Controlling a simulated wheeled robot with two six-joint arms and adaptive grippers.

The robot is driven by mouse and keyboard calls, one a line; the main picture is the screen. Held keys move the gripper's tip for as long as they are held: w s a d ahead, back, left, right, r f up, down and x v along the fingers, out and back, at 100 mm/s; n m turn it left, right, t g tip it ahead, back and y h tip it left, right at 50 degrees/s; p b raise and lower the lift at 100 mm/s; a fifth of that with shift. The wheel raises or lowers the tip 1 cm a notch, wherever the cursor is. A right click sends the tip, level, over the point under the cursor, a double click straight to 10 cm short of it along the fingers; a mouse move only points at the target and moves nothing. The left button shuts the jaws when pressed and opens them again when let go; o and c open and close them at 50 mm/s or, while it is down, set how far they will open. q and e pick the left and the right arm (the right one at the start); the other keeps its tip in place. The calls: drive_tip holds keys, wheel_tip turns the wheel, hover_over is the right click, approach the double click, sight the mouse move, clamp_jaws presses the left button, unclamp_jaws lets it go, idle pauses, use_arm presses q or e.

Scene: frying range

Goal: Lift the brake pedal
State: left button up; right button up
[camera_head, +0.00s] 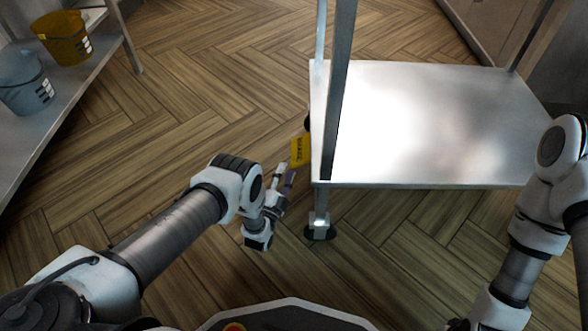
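The brake pedal (299,150) is a small yellow plate with dark lettering. It sits low at the left side of a steel cart, close to a dark caster at the cart's corner. My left gripper (283,181) is low over the floor, just below the pedal in the picture, with its fingertips pointing up toward it. The fingertips look close to the pedal's lower edge; I cannot tell whether they touch it. Nothing is visible between the fingers, and their small size hides how far apart they are. My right arm shows at the right, but its gripper is out of view.
The steel cart's lower shelf (420,125) is empty, and its upright post (338,90) rises close to the pedal. A front caster (320,230) stands right of my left gripper. A left shelf holds a yellow bucket (62,38) and a grey bucket (24,82). Wooden floor between is clear.

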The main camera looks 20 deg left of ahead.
sight(291, 161)
use_arm(q)
drive_tip(key=w+b, duration=0.1)
drive_tip(key=w, duration=0.1)
drive_tip(key=w+b, duration=0.2)
drive_tip(key=w, duration=0.1)
drive_tip(key=w+r+b, duration=0.1)
drive_tip(key=w, duration=0.1)
drive_tip(key=shift+w+d+r, duration=0.1)
drive_tip(key=shift+w+d, duration=0.05)
drive_tip(key=shift+d, duration=0.1)
use_arm(e)
drive_tip(key=shift+t, duration=0.3)
drive_tip(key=f, duration=0.1)
drive_tip(key=w+f, duration=0.1)
drive_tip(key=f, duration=0.3)
drive_tip(key=shift+w, duration=0.3)
use_arm(q)
drive_tip(key=shift+w+r, duration=0.15)
drive_tip(key=shift+w, duration=0.05)
clamp_jaws()
use_arm(e)
drive_tip(key=shift+r, duration=0.1)
